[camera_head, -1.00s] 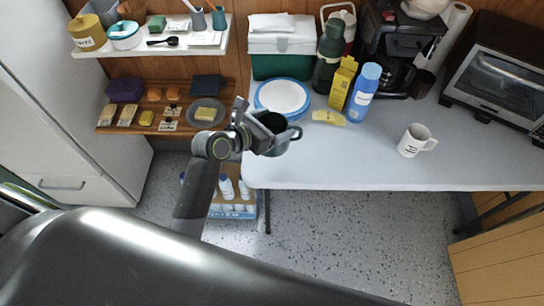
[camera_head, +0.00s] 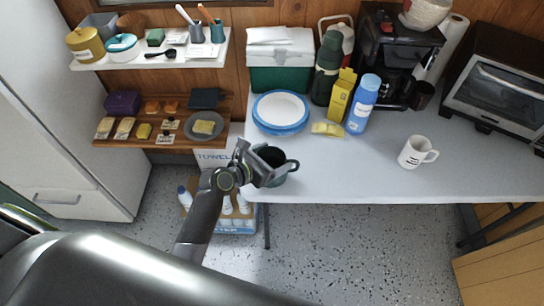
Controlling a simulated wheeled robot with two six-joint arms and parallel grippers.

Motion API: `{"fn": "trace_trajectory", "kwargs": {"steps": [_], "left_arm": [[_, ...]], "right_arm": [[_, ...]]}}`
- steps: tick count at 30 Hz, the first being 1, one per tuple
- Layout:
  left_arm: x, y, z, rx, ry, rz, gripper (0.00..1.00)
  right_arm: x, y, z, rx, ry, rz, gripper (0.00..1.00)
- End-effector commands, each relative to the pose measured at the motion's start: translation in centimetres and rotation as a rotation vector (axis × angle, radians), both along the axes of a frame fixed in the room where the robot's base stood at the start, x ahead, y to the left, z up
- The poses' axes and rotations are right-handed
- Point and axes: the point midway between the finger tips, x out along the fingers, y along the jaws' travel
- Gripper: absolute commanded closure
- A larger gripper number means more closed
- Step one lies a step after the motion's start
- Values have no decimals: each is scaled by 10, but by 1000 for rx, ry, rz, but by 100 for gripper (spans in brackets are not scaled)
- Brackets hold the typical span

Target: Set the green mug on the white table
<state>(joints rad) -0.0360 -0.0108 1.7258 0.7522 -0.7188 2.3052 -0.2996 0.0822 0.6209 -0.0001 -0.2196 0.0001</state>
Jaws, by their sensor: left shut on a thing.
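The dark green mug (camera_head: 279,168) is in my left gripper (camera_head: 262,164), which is shut on it. The mug shows at the left front corner of the white table (camera_head: 345,183), with its handle toward the right. Part of the mug is hidden behind the gripper. I cannot tell whether its base touches the table. My right gripper is not in view.
On the table, blue and white plates (camera_head: 281,112), a yellow packet (camera_head: 327,128) and a blue bottle (camera_head: 362,104) stand behind the mug. A white mug (camera_head: 417,152) is at the right. The table's front middle is clear. Wall shelves (camera_head: 156,138) are at the left.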

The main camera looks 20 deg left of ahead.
Motion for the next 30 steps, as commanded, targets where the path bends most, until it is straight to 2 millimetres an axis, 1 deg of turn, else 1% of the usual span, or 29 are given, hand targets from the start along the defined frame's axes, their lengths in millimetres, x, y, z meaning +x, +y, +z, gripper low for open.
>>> {"fn": "trace_trajectory", "kwargs": {"steps": [1, 3, 6, 14, 16, 20, 30], "left_arm": [[0, 0, -1, 0, 0, 0, 20], [0, 0, -1, 0, 0, 0, 11], [0, 0, -1, 0, 0, 0, 0], [0, 0, 1, 1, 0, 0, 0], [-4, 3, 3, 1, 0, 0, 0], [-18, 11, 10, 3, 0, 1, 0], [-73, 41, 36, 4, 1, -1, 0]], "right_arm": [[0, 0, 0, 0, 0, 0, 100], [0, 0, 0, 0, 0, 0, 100], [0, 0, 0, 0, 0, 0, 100], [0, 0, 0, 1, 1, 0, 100], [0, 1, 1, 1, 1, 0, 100], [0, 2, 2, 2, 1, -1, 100], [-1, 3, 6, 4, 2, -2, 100]]}}
